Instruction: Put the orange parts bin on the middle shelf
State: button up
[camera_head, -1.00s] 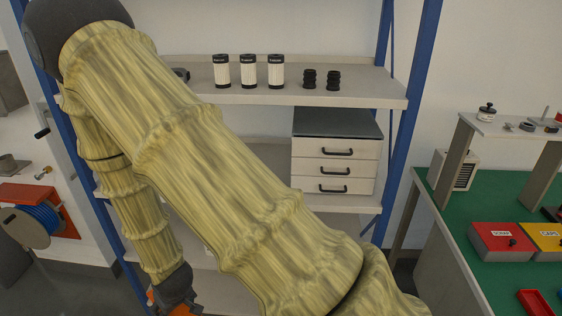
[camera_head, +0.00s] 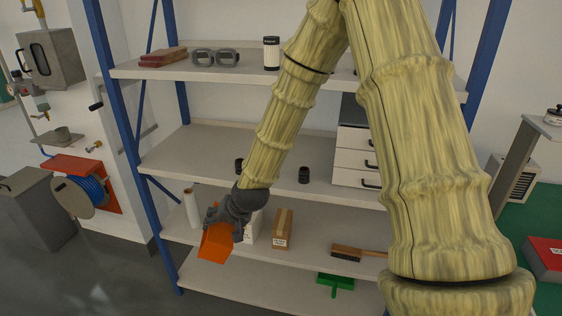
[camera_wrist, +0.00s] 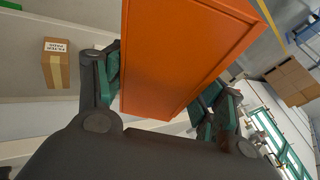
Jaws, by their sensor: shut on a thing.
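My gripper (camera_head: 222,222) is shut on the orange parts bin (camera_head: 215,244) and holds it tilted in front of the shelf unit's left half. In the head view the bin appears in front of the lower shelf, below the middle shelf's (camera_head: 195,147) front edge. In the wrist view the bin (camera_wrist: 185,60) fills the centre, with a green-padded finger on either side. The middle shelf has clear board at its left. Two small black parts (camera_head: 304,175) and a drawer unit (camera_head: 355,155) stand farther right on it. My arm hides part of this shelf.
The top shelf (camera_head: 200,68) carries goggles (camera_head: 215,57) and a filter (camera_head: 271,53). The lower shelf holds a white roll (camera_head: 192,208), a cardboard box (camera_head: 282,229) and a brush (camera_head: 357,251). A blue post (camera_head: 122,130) rises left of the bin.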

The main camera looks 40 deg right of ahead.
jog(key=s+d+r+m+t+h+b, duration=0.1)
jog(key=d+r+m+t+h+b, duration=0.4)
jog(key=d+m, duration=0.45)
jog(key=d+r+m+t+h+b, duration=0.45)
jog(key=d+r+m, duration=0.2)
jog(key=d, duration=0.55)
jog(key=shift+h, duration=0.35)
jog(key=w+d+f+p, duration=0.1)
jog(key=w, duration=0.4)
jog(key=w+d+f+p, duration=0.1)
jog(key=w+d, duration=0.1)
jog(key=w, duration=0.3)
jog(key=w+d+f+p, duration=0.1)
jog(key=w, duration=0.4)
jog(key=shift+w+d+f, duration=0.1)
jog(key=shift+d+f, duration=0.1)
jog(key=shift+f, duration=0.45)
jog(key=shift+c, duration=0.6)
jog(key=o, duration=1)
jog(key=shift+s, duration=0.2)
jog(key=shift+c, duration=0.2)
jog(key=o, duration=0.3)
jog(key=shift+w+f, duration=0.15)
jog(key=shift+w, duration=0.05)
